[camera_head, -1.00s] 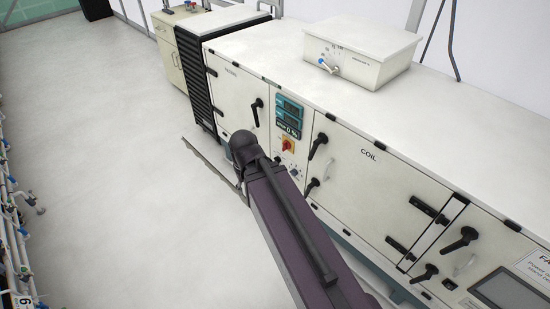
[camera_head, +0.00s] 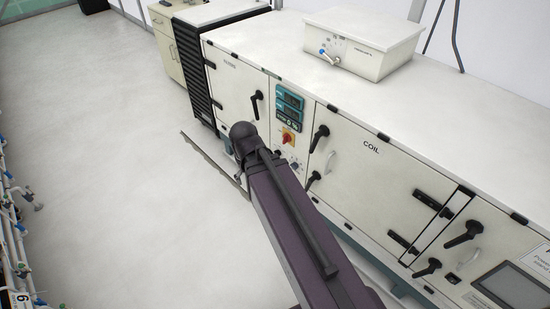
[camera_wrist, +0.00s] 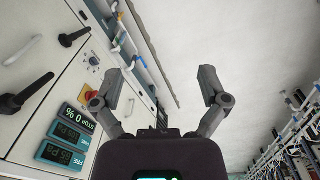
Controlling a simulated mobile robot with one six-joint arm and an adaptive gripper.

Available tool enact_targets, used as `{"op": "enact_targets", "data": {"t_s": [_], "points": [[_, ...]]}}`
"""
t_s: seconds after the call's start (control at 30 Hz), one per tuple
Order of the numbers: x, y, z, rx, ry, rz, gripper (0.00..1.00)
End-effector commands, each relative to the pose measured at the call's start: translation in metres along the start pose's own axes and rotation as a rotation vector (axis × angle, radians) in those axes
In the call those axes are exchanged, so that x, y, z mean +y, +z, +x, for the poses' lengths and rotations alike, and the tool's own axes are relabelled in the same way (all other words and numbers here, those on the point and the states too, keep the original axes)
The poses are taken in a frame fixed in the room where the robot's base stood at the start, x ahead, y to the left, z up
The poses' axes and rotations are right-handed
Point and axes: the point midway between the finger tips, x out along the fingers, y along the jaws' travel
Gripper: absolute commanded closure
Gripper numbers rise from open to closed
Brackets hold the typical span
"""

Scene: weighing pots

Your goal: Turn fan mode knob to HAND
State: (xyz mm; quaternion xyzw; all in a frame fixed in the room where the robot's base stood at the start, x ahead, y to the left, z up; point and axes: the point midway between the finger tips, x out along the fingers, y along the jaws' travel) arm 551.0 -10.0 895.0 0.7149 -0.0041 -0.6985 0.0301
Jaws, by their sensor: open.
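A small selector knob (camera_wrist: 93,60) on a pale plate sits on the cabinet's control panel, left of my gripper (camera_wrist: 168,74) in the wrist view. In the head view this knob (camera_head: 294,165) shows small beside my arm, below the red-and-yellow switch. Its pointer direction and lettering are too small to read, so I cannot tell its setting. My gripper is open, with two grey fingers spread wide and nothing between them. It is apart from the panel. In the head view my arm hides the gripper.
The red-and-yellow switch (camera_head: 288,136) and several teal displays (camera_head: 290,110) are on the same panel. Black door handles (camera_head: 318,138) stick out on both sides. A white box (camera_head: 365,45) stands on top of the cabinet. The floor (camera_head: 110,150) at left is open; pipes (camera_head: 18,235) line the far left.

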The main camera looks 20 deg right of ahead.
Motion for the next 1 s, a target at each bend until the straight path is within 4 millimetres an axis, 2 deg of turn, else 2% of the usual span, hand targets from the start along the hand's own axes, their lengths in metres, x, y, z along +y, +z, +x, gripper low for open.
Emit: {"op": "enact_targets", "data": {"t_s": [0.03, 0.3, 1.0], "points": [[0.005, -0.006, 0.015, 0.007, 0.016, -0.008, 0.06], [0.027, -0.037, 0.066, 0.054, 0.136, -0.101, 0.06], [0.084, -0.124, 0.182, 0.127, 0.499, -0.4, 0.06]]}}
